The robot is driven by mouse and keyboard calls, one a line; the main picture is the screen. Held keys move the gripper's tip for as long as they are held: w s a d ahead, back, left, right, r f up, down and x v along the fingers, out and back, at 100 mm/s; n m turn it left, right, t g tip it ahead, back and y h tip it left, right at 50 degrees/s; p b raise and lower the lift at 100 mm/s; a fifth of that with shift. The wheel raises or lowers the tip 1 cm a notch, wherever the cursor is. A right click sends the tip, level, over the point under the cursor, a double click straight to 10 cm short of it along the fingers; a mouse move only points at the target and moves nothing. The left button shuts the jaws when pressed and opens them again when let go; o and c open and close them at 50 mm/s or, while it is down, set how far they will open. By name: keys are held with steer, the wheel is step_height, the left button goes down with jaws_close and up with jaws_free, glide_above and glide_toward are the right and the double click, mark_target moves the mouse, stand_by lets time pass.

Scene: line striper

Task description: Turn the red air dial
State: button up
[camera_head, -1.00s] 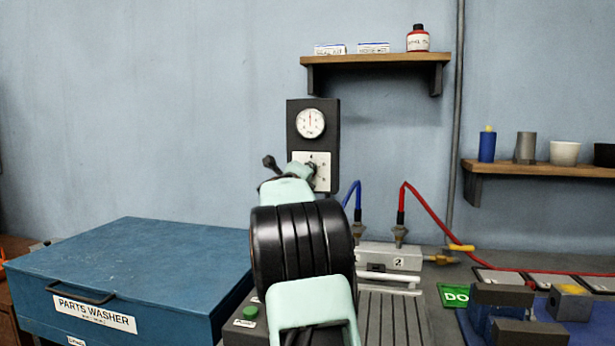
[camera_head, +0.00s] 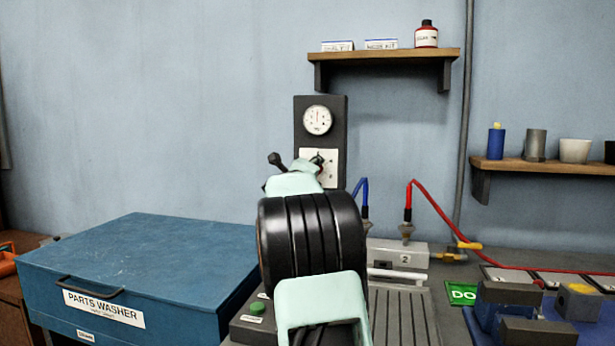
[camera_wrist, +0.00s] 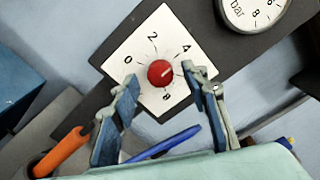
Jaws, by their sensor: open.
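The red air dial (camera_wrist: 161,73) is a round red knob with a pale pointer line, at the middle of a white plate (camera_wrist: 119,61) marked 0, 2, 4 and more. In the wrist view it lies beyond and between the fingertips of my gripper (camera_wrist: 161,80), which is open and empty, one finger on each side. I cannot tell how far the fingertips are from the plate. In the head view the plate (camera_head: 332,168) shows on a dark panel (camera_head: 335,122) under a round gauge (camera_head: 317,120). My arm hides the knob there.
A blue parts washer (camera_head: 140,270) stands at the left. Shelves (camera_head: 385,54) hang above and at the right. An orange-handled item (camera_wrist: 62,152) shows below the plate.

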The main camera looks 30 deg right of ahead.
steer(key=v, duration=1)
steer(key=shift+s+a, duration=0.25)
steer(key=shift+s, duration=0.05)
